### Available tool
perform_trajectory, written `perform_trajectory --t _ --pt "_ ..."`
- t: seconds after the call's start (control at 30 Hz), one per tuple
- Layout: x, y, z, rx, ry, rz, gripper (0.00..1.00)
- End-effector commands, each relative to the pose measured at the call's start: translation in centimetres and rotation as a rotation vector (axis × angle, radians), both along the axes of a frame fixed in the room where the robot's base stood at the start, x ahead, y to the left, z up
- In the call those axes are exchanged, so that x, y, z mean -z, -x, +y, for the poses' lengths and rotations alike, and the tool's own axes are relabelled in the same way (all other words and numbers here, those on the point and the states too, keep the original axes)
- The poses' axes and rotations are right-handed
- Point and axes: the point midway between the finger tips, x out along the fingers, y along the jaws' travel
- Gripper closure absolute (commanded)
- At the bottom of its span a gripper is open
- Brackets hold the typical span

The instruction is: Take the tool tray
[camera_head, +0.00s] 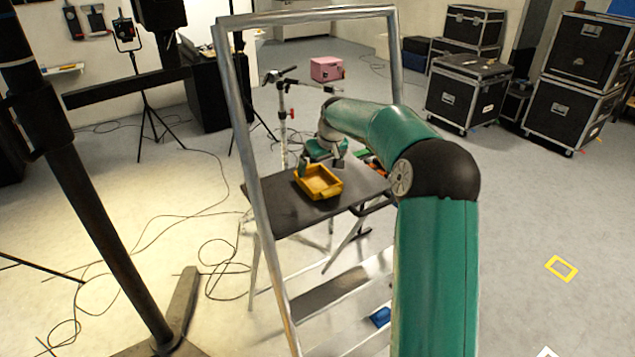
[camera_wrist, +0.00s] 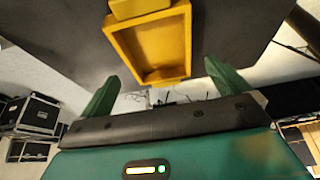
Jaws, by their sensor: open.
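The tool tray is a yellow open box (camera_head: 324,194) on the dark top platform (camera_head: 285,217) of a stepladder, in the middle of the head view. In the wrist view the yellow tray (camera_wrist: 186,45) shows upside down at the top centre, with a solid yellow block at its near end. My gripper (camera_head: 322,162) is at the far side of the tray, partly hidden by my arm. In the wrist view its two green fingers (camera_wrist: 162,85) are spread wide and empty, with the tray's edge beyond the gap between them. I cannot tell whether they touch it.
The ladder's metal frame (camera_head: 241,130) rises left of my arm. A black stand (camera_head: 95,200) is close at left. A tripod slider (camera_head: 283,115) and a pink case (camera_head: 327,68) are behind the ladder. A blue item (camera_head: 380,317) lies on a lower step.

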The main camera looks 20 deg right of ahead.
Motion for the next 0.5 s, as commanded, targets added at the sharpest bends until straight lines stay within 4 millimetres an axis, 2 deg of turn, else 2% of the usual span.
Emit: perform_trajectory --t 0.3,0.5 --pt "4.0 -1.3 -0.1 0.000 0.000 0.003 0.00" --pt "4.8 -1.6 0.0 0.002 0.002 0.001 0.00"
